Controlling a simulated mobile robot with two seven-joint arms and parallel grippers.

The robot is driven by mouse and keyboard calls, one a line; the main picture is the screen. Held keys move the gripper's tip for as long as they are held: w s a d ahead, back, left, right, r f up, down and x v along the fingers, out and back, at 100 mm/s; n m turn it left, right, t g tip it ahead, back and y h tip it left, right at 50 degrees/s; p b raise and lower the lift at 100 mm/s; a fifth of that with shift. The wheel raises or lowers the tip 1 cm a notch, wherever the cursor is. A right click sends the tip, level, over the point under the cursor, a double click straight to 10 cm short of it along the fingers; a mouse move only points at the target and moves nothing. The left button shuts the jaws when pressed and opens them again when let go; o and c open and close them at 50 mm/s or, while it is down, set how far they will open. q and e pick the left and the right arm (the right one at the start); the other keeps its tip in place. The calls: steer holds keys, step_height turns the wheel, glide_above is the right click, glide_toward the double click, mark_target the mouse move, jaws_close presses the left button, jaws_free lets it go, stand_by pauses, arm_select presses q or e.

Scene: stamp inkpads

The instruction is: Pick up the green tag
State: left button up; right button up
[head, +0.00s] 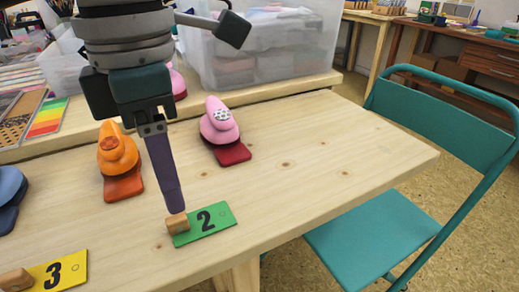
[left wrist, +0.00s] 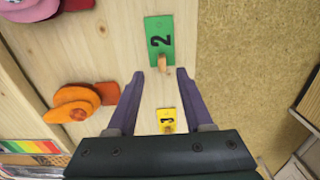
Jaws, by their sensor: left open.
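The green tag (head: 211,221) with a black 2 lies flat near the table's front edge, with a small wooden block (head: 177,223) at its left end. In the left wrist view the tag (left wrist: 158,32) lies ahead of the fingertips, its block (left wrist: 163,63) roughly in line with the gap between them. My left gripper (head: 174,205) points down over the block end of the tag. In the left wrist view the gripper (left wrist: 165,76) is open, with both purple fingers apart and nothing held. Whether a finger touches the block, I cannot tell. The right gripper is out of view.
A yellow tag (head: 60,272) with a 3 lies at the front left. An orange punch (head: 117,156) and a pink punch (head: 219,124) stand behind the green tag. A teal chair (head: 390,232) stands at the right. The table (head: 330,150) is bare right of the tag.

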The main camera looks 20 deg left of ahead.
mark_target(180, 216)
arm_select(q)
step_height(180, 216, down, 5)
steer(key=shift+d+f+b, duration=0.15)
steer(key=shift+f+b, duration=0.05)
steer(key=shift+b, duration=0.4)
steer(key=shift+c, duration=0.3)
jaws_close()
